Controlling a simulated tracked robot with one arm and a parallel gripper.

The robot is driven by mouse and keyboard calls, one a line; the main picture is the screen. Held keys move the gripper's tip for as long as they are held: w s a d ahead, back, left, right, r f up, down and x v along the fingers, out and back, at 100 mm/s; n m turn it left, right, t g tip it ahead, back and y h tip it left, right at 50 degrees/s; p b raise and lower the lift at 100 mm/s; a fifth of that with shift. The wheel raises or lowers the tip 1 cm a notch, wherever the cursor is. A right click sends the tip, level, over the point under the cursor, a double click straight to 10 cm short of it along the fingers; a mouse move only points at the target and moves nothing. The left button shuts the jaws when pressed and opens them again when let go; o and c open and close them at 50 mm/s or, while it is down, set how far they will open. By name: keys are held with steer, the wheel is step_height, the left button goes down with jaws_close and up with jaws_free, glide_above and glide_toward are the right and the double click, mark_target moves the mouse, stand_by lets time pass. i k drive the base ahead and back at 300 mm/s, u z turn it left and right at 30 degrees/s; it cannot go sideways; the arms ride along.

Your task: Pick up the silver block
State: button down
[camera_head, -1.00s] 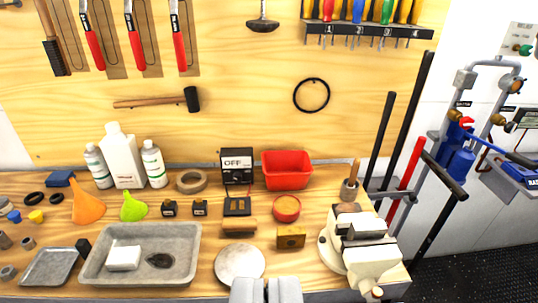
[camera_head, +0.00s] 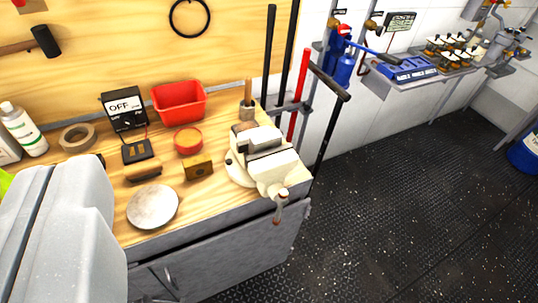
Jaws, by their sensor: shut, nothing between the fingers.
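My gripper (camera_head: 50,172) fills the lower left of the view as two large light grey fingers, shut with only a thin dark seam between them. No block that is clearly the silver one shows. Grey metal shows at the jaws of a cream vise (camera_head: 272,181) on the right end of the workbench, but I cannot tell whether any of it is a separate block. My gripper is to the left of the vise in the picture and hides the left part of the bench.
On the bench (camera_head: 222,208) are a round pale disc (camera_head: 153,207), a brass-coloured block (camera_head: 198,170), a red tin (camera_head: 187,141), a red bin (camera_head: 179,101) and a meter (camera_head: 124,109). Long bars (camera_head: 301,95) stand behind the vise. Dark floor (camera_head: 420,210) on the right is open.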

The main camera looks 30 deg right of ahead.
mark_target(261, 142)
steer(key=k, duration=0.65)
steer(key=z, duration=0.45)
steer(key=i, duration=1.5)
steer(key=u, duration=0.5)
